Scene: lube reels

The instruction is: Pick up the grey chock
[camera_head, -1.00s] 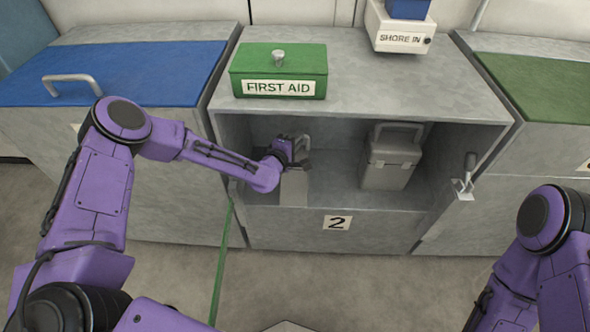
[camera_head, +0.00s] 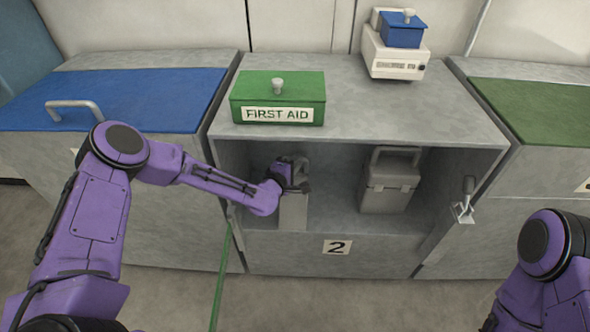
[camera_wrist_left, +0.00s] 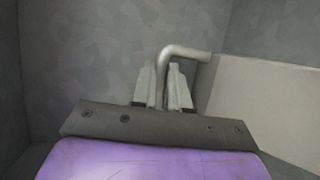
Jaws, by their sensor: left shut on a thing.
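The grey chock (camera_head: 293,212) is a pale grey block with a bent rod handle, at the left side of the open compartment in the head view. In the left wrist view its handle (camera_wrist_left: 188,52) rises between the fingers, and its pale body (camera_wrist_left: 265,95) lies to the right. My left gripper (camera_head: 301,184) reaches into the compartment above the block. In the wrist view its two fingers (camera_wrist_left: 165,88) are shut on the handle. The fingers partly hide the handle. I cannot tell whether the chock touches the floor. My right gripper is out of view.
A grey case with a handle (camera_head: 390,185) stands to the right in the same compartment. The compartment's side walls and front panel marked 2 (camera_head: 337,247) enclose the space. A green first aid box (camera_head: 278,98) and a white unit (camera_head: 395,60) sit on top.

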